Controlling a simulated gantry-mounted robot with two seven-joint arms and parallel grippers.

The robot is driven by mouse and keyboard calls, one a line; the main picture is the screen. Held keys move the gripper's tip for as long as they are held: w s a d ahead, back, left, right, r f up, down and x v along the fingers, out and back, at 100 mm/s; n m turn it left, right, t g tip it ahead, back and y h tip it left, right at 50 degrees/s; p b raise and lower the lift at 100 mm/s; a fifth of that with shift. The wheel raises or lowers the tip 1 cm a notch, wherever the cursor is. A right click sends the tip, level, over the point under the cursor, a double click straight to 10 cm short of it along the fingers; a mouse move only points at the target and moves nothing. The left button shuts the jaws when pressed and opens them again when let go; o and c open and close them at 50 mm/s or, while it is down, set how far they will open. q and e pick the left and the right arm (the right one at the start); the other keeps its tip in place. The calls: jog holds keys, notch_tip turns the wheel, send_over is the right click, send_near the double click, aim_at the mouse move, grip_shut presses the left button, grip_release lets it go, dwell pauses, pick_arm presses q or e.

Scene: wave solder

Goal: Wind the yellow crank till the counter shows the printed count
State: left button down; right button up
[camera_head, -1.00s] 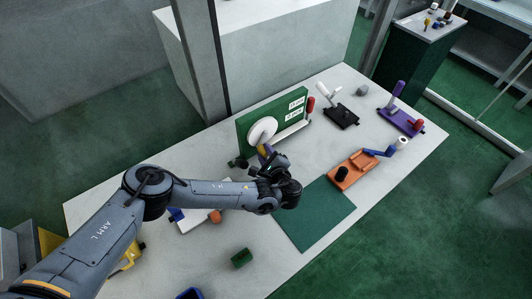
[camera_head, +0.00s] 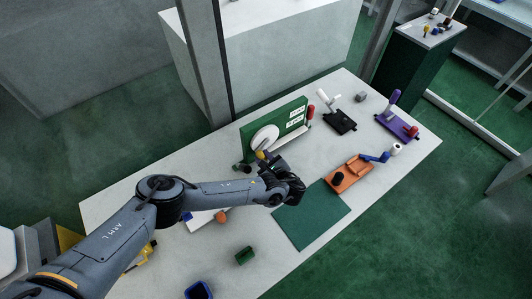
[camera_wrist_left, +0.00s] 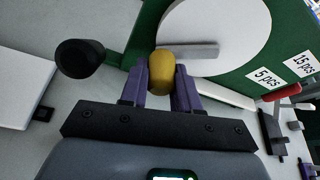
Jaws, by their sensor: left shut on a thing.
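The crank is a large white disc (camera_head: 265,138) on an upright green panel (camera_head: 290,122), with a grey bar across it and a yellow knob (camera_wrist_left: 162,72). In the left wrist view the knob sits between the purple fingers of my left gripper (camera_wrist_left: 160,84), which is shut on it near the lower part of the disc. In the head view the left gripper (camera_head: 268,162) is in front of the disc and partly covers the knob. Two white labels, "5 pcs" (camera_wrist_left: 264,78) and "15 pcs" (camera_wrist_left: 301,64), are on the panel. I cannot make out a counter reading. My right gripper is not in view.
A red-handled lever (camera_head: 310,111) stands at the panel's right end. A black cylinder (camera_wrist_left: 80,58) is left of the gripper. Black, purple (camera_head: 397,126) and orange (camera_head: 350,173) crank fixtures stand to the right. A green mat (camera_head: 312,214) lies clear in front.

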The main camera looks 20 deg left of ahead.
pick_arm(q)
jog(key=shift+s+a+r+m+g+y+p, duration=0.15)
jog(key=shift+s+r+m+g+y+p, duration=0.15)
jog(key=shift+r+m+g+p, duration=0.55)
jog(key=shift+s+a+r+m+g+y+p, duration=0.1)
jog(key=shift+r+m+g+y+p, duration=0.2)
jog(key=shift+m, duration=0.4)
jog(key=shift+r+m+g+y+p, duration=0.15)
jog(key=shift+r+m+y+p, duration=0.15)
jog(key=shift+m, duration=0.35)
jog(key=c, duration=0.8)
grip_release()
jog(key=p+v, duration=0.1)
jog(key=v, duration=0.9)
jog(key=shift+s+d+r, duration=0.2)
jog(key=shift+d, duration=0.1)
